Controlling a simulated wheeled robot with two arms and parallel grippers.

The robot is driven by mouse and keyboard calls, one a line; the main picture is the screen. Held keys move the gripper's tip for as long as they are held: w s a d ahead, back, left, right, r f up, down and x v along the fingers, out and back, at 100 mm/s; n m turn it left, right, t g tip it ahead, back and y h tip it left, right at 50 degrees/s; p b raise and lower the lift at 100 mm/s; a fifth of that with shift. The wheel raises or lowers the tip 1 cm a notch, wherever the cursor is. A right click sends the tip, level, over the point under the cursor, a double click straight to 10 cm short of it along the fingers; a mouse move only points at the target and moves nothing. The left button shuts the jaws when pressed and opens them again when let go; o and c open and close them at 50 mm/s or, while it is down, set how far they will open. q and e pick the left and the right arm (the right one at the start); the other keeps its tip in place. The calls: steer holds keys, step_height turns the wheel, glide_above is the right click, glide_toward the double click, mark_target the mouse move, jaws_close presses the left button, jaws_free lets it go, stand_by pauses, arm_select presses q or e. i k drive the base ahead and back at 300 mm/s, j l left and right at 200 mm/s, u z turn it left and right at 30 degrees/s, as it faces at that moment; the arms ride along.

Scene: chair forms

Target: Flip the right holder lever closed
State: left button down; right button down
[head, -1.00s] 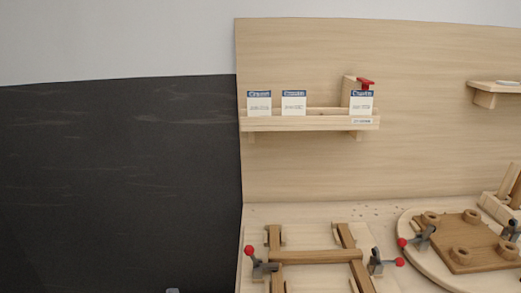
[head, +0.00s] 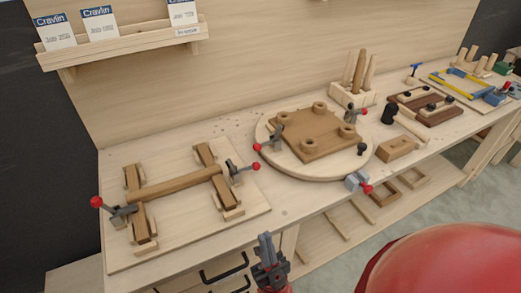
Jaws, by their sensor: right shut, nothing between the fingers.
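The right holder lever (head: 241,169) is a dark toggle clamp with a red knob, at the right side of the H-shaped wooden frame (head: 172,185). Its handle points outward to the right. The left holder lever (head: 121,211) stands at the frame's left side, its red knob out to the upper left. The frame lies on a pale square board (head: 190,231). My right gripper (head: 266,243) is at the bottom middle, in front of the bench edge, shut and empty, well apart from the lever. My left gripper is not in view.
A round board (head: 268,158) with a brown plate and more red-knobbed clamps sits to the right. A grey clamp (head: 357,181) is at the bench's front edge. A peg block (head: 352,95), tools and wooden trays lie farther right. A card shelf (head: 125,42) hangs above.

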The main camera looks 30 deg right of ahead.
mark_target(256, 166)
steer(key=l, duration=0.4)
steer(key=i+l, duration=0.15)
steer(key=l, duration=0.65)
steer(key=k+l, duration=0.15)
steer(key=k, duration=0.35)
